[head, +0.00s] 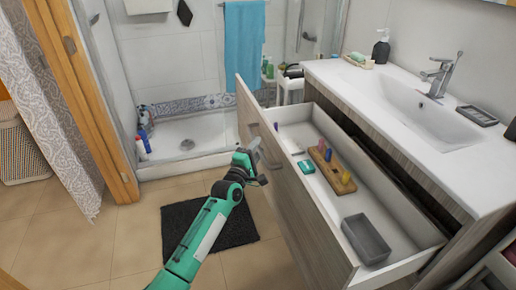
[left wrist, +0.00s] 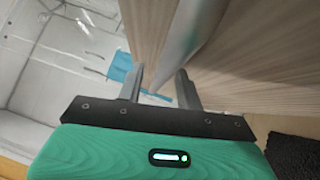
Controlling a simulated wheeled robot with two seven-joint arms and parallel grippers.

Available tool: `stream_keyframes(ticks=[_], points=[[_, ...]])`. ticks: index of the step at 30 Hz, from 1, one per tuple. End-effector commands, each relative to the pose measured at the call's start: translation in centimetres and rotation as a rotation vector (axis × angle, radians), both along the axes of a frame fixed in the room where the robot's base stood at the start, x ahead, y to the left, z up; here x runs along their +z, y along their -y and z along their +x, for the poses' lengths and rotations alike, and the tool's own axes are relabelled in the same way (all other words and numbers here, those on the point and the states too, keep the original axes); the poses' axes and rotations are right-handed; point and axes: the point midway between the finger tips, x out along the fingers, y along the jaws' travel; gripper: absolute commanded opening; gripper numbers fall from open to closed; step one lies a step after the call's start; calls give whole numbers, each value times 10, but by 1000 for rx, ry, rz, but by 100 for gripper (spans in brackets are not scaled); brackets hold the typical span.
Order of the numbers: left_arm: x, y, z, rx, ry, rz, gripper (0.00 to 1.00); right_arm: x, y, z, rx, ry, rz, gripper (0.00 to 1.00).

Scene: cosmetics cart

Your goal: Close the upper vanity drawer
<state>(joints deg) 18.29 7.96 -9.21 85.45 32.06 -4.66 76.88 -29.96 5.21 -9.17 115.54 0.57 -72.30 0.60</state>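The upper vanity drawer (head: 412,262) is pulled well out of the wood-grain vanity under the white sink top. Its wood-grain front (head: 290,200) faces left, with a handle on it; the silver handle bar (left wrist: 196,30) shows large in the left wrist view. My left gripper (head: 258,157) is beside the drawer front, near the handle. In the left wrist view the fingers of the left gripper (left wrist: 163,88) stand apart, with the bar's near end at or between them. I cannot tell whether they touch it. My right gripper is not in view.
A dark mat (head: 240,225) lies on the tiled floor. A white stool (head: 288,85) stands behind the drawer.

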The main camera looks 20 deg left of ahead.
Motion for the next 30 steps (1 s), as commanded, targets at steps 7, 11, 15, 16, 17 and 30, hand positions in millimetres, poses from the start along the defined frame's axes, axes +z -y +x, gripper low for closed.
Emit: stream_keyframes(ticks=[7,11,15,16,17,30], points=[[1,2,9,0,-1,0,36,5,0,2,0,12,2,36],[1,2,10,0,-1,0,36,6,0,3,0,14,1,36],[1,2,9,0,-1,0,24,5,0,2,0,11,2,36],[1,2,9,0,-1,0,18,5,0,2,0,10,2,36],[1,2,9,0,-1,0,13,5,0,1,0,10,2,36],[1,1,12,0,-1,0,0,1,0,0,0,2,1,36]])
